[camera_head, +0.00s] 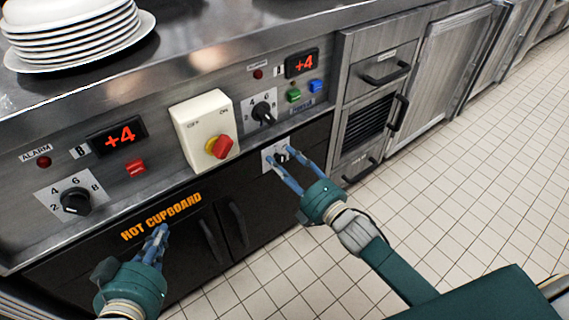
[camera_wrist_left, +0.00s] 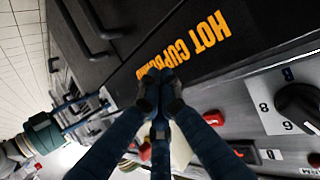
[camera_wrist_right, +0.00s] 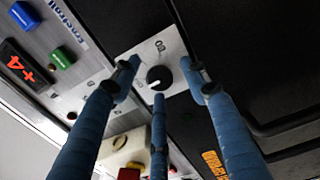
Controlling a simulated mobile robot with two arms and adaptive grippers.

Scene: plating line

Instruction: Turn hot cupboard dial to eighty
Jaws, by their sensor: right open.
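The hot cupboard dial (camera_wrist_right: 159,78) is a round black knob on a small pale plate, set in the dark front. In the right wrist view its white mark points to the lower left, and an "80" is printed at the plate's upper side. In the head view the plate (camera_head: 269,161) is partly hidden by my right fingers. My right gripper (camera_head: 279,153) is open, its fingertips on either side of the dial; contact cannot be told. My left gripper (camera_head: 161,231) has its fingers together and empty, before the HOT CUPBOARD lettering (camera_head: 161,216).
Above are a numbered black dial (camera_head: 262,111), a red-and-yellow switch on a white box (camera_head: 197,115), and another numbered dial (camera_head: 75,201) at left. Red displays read +4. Plates (camera_head: 78,30) are stacked on the counter. Drawers (camera_head: 377,75) stand right; the tiled floor is clear.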

